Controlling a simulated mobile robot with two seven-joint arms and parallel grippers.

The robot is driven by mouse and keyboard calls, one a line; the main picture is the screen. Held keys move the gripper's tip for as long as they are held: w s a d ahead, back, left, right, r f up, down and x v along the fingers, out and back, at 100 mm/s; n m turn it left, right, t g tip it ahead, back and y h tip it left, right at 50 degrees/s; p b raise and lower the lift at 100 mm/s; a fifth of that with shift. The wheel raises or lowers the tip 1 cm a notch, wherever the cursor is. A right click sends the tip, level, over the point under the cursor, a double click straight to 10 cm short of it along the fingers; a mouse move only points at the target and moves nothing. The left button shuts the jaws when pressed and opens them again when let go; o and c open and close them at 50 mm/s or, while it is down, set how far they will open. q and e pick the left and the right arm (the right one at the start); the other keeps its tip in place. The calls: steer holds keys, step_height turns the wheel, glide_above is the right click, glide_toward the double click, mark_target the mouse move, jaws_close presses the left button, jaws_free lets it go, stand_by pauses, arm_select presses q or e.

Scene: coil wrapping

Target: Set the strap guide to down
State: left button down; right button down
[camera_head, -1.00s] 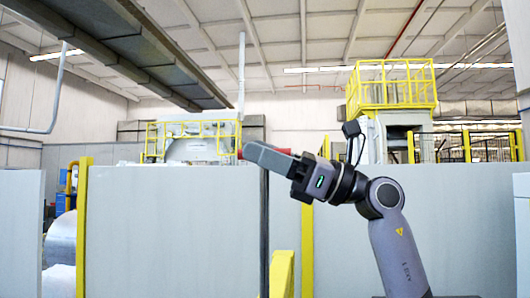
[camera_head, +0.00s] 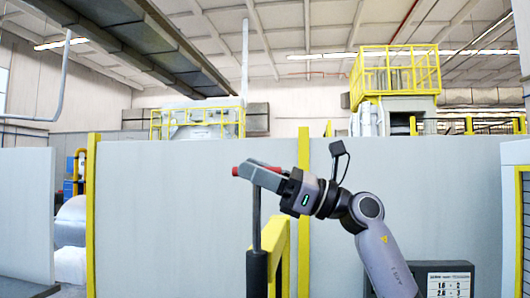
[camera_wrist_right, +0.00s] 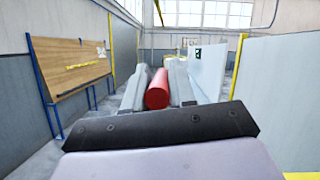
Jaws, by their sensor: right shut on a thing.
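A red handle (camera_head: 236,171) is held between the two grey fingers of my right gripper (camera_head: 262,172). In the right wrist view the red handle (camera_wrist_right: 157,90) lies lengthwise between the fingers, one on each side. A dark upright rod (camera_head: 256,222) stands directly below the gripper, rising from a black sleeve (camera_head: 257,272). The fingers hide how the handle joins the rod. I take this handle and rod to be the strap guide's control. My right gripper is shut on the handle. My left gripper is in no view.
A yellow rail (camera_head: 275,240) stands just right of the rod. Grey wall panels (camera_head: 170,215) with yellow posts (camera_head: 91,215) stand behind. A dark box with a label (camera_head: 448,285) sits at the lower right. A wooden board (camera_wrist_right: 72,68) stands left in the wrist view.

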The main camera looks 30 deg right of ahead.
steer(key=b, duration=0.3)
glide_above(257, 252)
steer(key=f, duration=0.5)
steer(key=shift+w+d+f, duration=0.2)
steer(key=shift+w, duration=0.15)
steer(key=shift+f+b, duration=0.35)
steer(key=shift+f, duration=0.45)
steer(key=c, duration=1.1)
jaws_free()
steer(key=shift+o, duration=0.2)
